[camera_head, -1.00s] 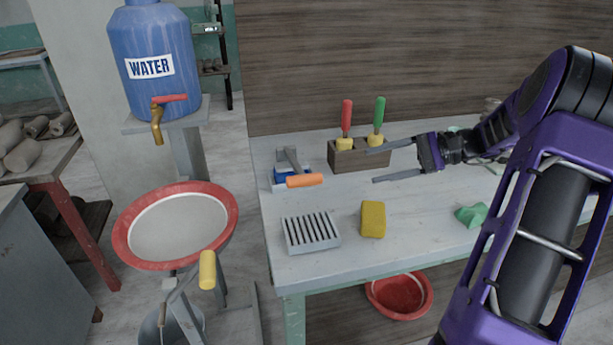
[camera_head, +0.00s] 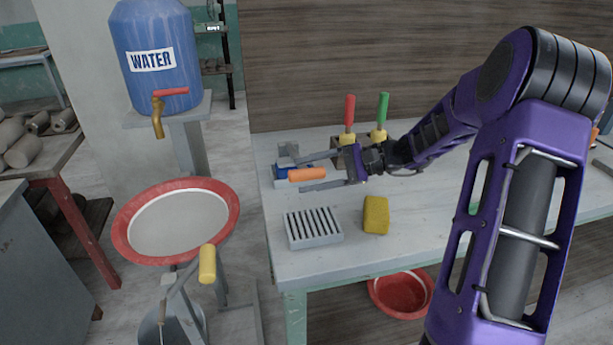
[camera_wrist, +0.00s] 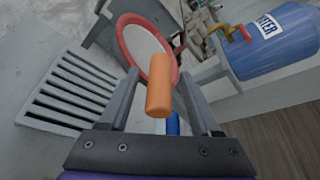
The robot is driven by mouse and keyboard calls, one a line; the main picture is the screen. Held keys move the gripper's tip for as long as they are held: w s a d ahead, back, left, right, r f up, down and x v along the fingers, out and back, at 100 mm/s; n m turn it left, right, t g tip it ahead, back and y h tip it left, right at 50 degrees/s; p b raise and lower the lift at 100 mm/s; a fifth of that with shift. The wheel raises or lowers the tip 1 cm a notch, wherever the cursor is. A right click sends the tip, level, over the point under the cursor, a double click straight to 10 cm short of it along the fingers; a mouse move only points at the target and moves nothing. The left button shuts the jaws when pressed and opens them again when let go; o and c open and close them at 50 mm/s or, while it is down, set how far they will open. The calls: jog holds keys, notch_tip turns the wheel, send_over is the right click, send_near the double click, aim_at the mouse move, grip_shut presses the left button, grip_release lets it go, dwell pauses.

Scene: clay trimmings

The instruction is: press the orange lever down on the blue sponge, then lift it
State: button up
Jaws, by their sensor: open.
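The orange lever (camera_head: 307,174) is a short orange handle over the blue sponge (camera_head: 283,170) at the table's left end. My gripper (camera_head: 303,171) is open, its two fingers on either side of the orange handle. In the wrist view the orange lever (camera_wrist: 160,86) stands between the open fingers, apart from the right finger; contact with the left one is unclear. A bit of the blue sponge (camera_wrist: 172,124) shows below the handle. The rest of the sponge is hidden.
A slotted grey rack (camera_head: 313,228) and a yellow sponge (camera_head: 376,214) lie in front on the table (camera_head: 400,252). A block with red (camera_head: 349,110) and green (camera_head: 383,110) handled tools stands behind. A red-rimmed basin (camera_head: 127,238) and blue water tank (camera_head: 158,80) are to the left.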

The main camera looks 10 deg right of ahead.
jog(key=shift+w+a+f, duration=0.1)
jog(key=shift+a+f, duration=0.05)
jog(key=shift+a, duration=0.2)
grip_shut()
dwell(1.2)
